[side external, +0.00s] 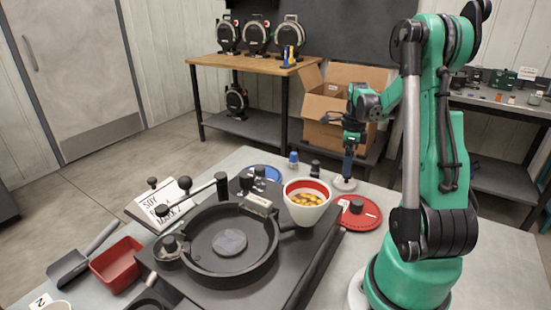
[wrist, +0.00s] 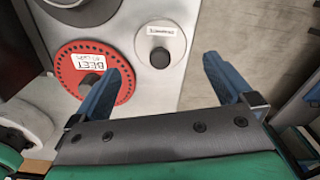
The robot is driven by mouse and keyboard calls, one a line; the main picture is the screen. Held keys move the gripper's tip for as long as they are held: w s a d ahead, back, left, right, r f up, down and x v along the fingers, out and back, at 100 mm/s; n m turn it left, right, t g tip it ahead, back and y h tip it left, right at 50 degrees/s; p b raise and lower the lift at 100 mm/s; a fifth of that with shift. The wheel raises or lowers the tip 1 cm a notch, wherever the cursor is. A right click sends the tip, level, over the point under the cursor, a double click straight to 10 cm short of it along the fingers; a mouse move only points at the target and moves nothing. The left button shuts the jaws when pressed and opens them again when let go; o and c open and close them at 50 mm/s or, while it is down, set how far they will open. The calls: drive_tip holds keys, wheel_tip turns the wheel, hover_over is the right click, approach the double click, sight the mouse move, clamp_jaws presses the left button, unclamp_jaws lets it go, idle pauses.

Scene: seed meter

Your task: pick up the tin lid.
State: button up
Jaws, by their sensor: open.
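A pale round disc with a dark knob and a small label I cannot read, which looks like the tin lid (side external: 343,186), lies flat near the far right table edge. It also shows in the wrist view (wrist: 176,33), at the top centre. My gripper (side external: 348,172) is above it in the side view, pointing down, its fingers hiding part of the disc. In the wrist view my gripper (wrist: 163,73) is open, with two blue fingers apart and nothing between them. The disc lies ahead of the fingertips, its knob roughly centred between them.
A red plate (side external: 368,221) labelled BEET, with a dark knob, lies close beside the disc; my left finger overlaps it in the wrist view. A white bowl (side external: 306,213) of seeds and the black seed meter (side external: 270,255) stand to the left. A blue plate (side external: 272,171) lies farther back.

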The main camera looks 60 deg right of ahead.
sight(345, 179)
drive_tip(key=shift+f, duration=2.65)
drive_tip(key=c, duration=1)
